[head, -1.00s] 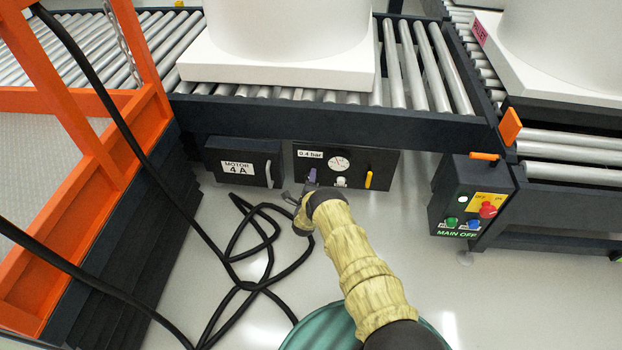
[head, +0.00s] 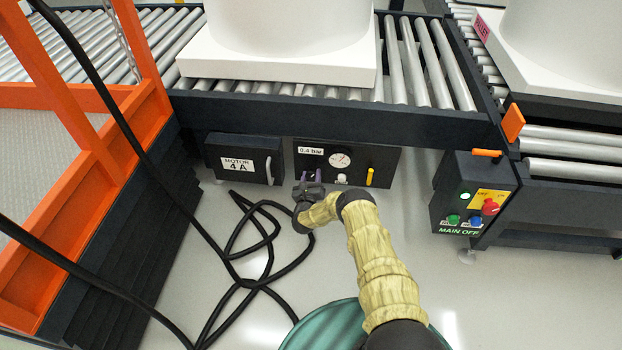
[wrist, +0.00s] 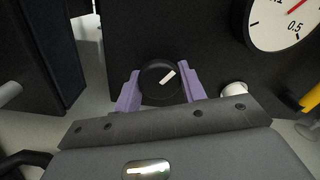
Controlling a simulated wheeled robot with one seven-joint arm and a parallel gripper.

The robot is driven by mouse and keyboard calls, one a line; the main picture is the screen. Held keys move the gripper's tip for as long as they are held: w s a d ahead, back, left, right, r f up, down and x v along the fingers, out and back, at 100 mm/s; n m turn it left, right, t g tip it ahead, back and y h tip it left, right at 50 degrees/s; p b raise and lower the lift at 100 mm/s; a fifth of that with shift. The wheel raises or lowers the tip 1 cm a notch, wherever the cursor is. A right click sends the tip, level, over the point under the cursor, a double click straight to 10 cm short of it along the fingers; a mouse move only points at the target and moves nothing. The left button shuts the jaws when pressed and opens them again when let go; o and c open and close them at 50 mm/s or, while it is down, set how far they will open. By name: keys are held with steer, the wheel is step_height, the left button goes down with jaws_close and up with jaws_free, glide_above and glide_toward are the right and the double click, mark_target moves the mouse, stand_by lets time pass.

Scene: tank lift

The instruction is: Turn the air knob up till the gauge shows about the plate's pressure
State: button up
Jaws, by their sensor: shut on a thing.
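The air knob (wrist: 152,74) is round and black with a white pointer mark tilted up to the right. My gripper (head: 311,176) is shut on it, one purple finger on each side in the wrist view. In the head view the fingers mostly hide the knob. The round white gauge (head: 341,160) sits right of the knob on the black panel. In the wrist view the gauge (wrist: 272,22) is cut off by the top edge; its red needle points up and right, above a 0.5 label. Its exact reading is unclear. The plate (head: 311,151) above reads 0.4 bar.
A white button (head: 341,179) and a yellow handle (head: 369,177) are right of the knob. A MOTOR 4A box (head: 243,162) stands left. Black cables (head: 262,282) lie on the floor. A control box (head: 470,200) is at right, below the roller conveyor (head: 440,120).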

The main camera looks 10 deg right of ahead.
steer(key=m+b, duration=0.1)
steer(key=m, duration=0.3)
steer(key=shift+a+f+b, duration=0.15)
steer(key=shift+a+b, duration=0.05)
steer(key=shift+b, duration=0.2)
steer(key=shift+m, duration=0.6)
steer(key=shift+a+b, duration=0.1)
steer(key=shift+b, duration=0.2)
steer(key=o, duration=1)
steer(key=shift+d, duration=0.2)
steer(key=shift+s, duration=0.1)
